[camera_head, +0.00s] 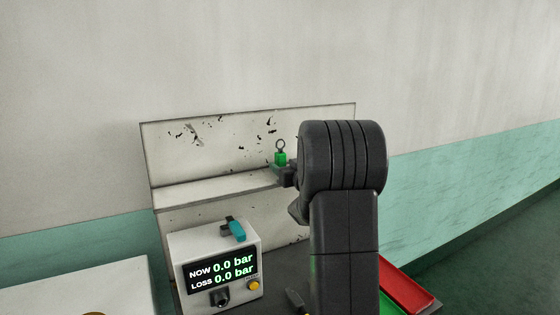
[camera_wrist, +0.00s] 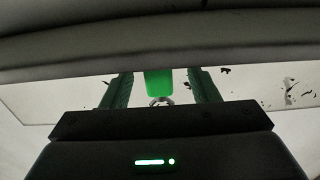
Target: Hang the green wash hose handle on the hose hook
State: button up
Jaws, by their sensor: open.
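The green wash hose handle (camera_head: 281,159) stands upright near the white back panel, with a grey ring on its top end. In the wrist view the green handle (camera_wrist: 159,84) lies between the two fingers of my gripper (camera_wrist: 162,92), with a gap on each side, and its ring shows at its lower end. My gripper (camera_head: 279,170) is open around the handle in the head view, partly hidden by my arm. I cannot make out the hose hook in either view; my arm covers part of the panel.
The white panel (camera_head: 215,142) has dark chips and a ledge (camera_head: 200,191). Below stands a white box with a pressure display (camera_head: 221,269), a teal lever (camera_head: 237,230) and a yellow button (camera_head: 254,286). A red tray (camera_head: 408,288) is at lower right.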

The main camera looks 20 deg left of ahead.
aim_at(278, 157)
jog(key=p+x, duration=0.1)
jog(key=x, duration=0.1)
jog(key=r+p+x, duration=0.1)
jog(key=x, duration=0.2)
jog(key=shift+w, duration=0.2)
jog(key=c, duration=1.1)
jog(key=shift+r, duration=0.15)
notch_tip(278, 157, up, 18)
jog(key=p, duration=0.3)
